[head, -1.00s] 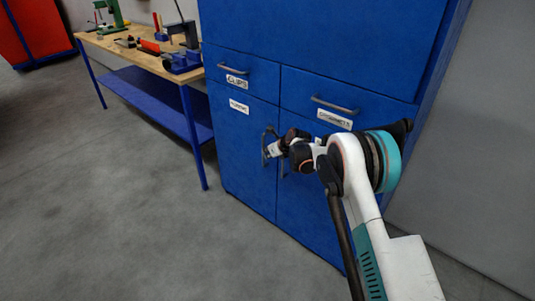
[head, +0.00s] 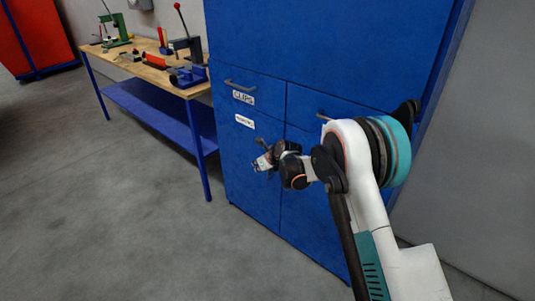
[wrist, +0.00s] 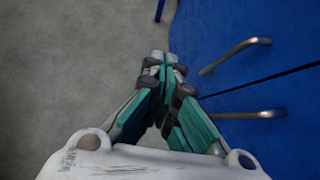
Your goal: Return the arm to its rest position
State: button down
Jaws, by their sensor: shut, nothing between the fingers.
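My gripper (head: 262,163) is in front of the blue cabinet (head: 245,190) in the head view, at the end of my raised white and teal arm. In the wrist view my gripper (wrist: 160,62) has its fingertips together with nothing between them. The fingers are beside the blue cabinet face (wrist: 225,40), over the grey floor. Two metal door handles, an upper one (wrist: 236,54) and a lower one (wrist: 248,114), are to the right of the fingers and apart from them. In the head view my arm hides part of the right drawer and door.
The cabinet has a drawer handle (head: 240,84) above a "CLIPS" label (head: 243,98). A wooden-topped workbench (head: 150,72) with blue legs carries several tools at the left. A red cabinet (head: 35,35) stands at the far left. The grey floor (head: 100,220) in front is clear.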

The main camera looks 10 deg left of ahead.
jog(key=s+d+r+n+h, duration=0.2)
jog(key=s+d+r+n, duration=0.5)
jog(key=d+r, duration=0.5)
jog(key=s+d+r+n+h, duration=0.1)
jog(key=s+d+r+n, duration=0.4)
jog(key=s+d+r, duration=0.65)
jog(key=s+d+n+h, duration=0.1)
jog(key=s+d+n, duration=0.4)
jog(key=s, duration=0.4)
jog(key=s+d+r+n+h, duration=0.1)
jog(key=s+d+n, duration=0.3)
jog(key=s, duration=0.6)
jog(key=s+d+r+n+t+h, duration=0.1)
jog(key=s+d+n, duration=0.4)
jog(key=s+d, duration=0.2)
jog(key=s, duration=0.2)
jog(key=shift+s+n+h, duration=0.3)
